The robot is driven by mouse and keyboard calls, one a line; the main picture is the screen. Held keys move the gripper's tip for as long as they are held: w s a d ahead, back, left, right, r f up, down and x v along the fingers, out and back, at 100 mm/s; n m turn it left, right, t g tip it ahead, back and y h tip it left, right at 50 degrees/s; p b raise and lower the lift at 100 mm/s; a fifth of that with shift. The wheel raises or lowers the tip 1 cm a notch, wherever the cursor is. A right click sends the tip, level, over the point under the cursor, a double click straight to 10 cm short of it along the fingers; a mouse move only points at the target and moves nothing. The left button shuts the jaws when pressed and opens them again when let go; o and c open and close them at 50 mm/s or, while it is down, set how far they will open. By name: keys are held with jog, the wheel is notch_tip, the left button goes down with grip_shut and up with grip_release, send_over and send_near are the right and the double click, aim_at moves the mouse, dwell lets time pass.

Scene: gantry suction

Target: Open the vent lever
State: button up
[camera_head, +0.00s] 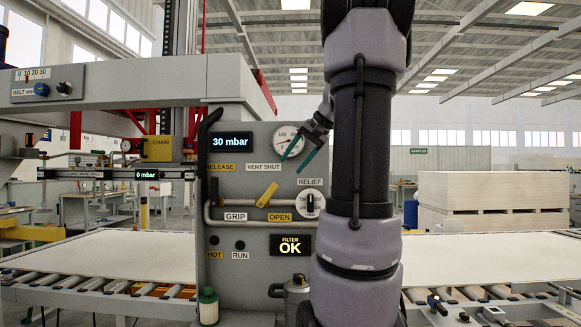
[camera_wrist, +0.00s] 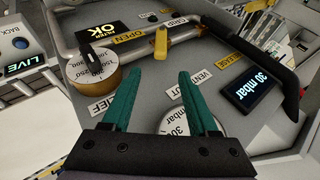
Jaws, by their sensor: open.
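The vent lever is a yellow handle (camera_head: 267,194) on the grey panel, slanting up and right, between the VENT SHUT label (camera_head: 263,167) above and the OPEN label (camera_head: 279,217) below. It also shows in the wrist view (camera_wrist: 161,43), beyond my fingertips. My gripper (camera_head: 292,165) is open and empty, with two teal fingers pointing down-left. In the head view it appears above and right of the lever, over the pressure gauge. In the wrist view the fingers (camera_wrist: 153,78) are apart and the lever lies beyond them, untouched.
A metal pipe (camera_head: 232,223) runs behind the lever. The RELIEF dial (camera_head: 310,204) sits right of it and the gauge (camera_head: 290,139) above. A black bar handle (camera_wrist: 270,40) stands out at the panel's edge. Displays read 30 mbar (camera_head: 231,141) and FILTER OK (camera_head: 290,244).

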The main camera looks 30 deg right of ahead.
jog(key=shift+a+f, duration=0.1)
jog(key=shift+f, duration=0.05)
jog(key=c, duration=0.5)
jog(key=shift+w+a+f+g, duration=0.1)
jog(key=shift+a+f+g, duration=0.2)
jog(key=shift+a+f, duration=0.15)
grip_shut()
jog(key=n+g+h, duration=0.5)
jog(key=g+h, duration=0.2)
jog(key=h, duration=0.5)
send_near(267, 195)
jog(key=s+f, duration=0.2)
jog(key=s, duration=0.2)
jog(key=w+a+r+n+t+h, duration=0.1)
jog(key=w+a+r+t+h, duration=0.25)
jog(key=a+r, duration=0.2)
jog(key=shift+s+f+x, duration=0.3)
jog(key=shift+s+x, duration=0.05)
jog(key=shift+x, duration=1.65)
jog(key=shift+s+f+x, duration=0.25)
jog(key=shift+s+x, duration=0.05)
jog(key=shift+x, duration=1.7)
jog(key=shift+s+f+x, duration=0.3)
jog(key=shift+s+x, duration=0.05)
jog(key=shift+x, duration=1.7)
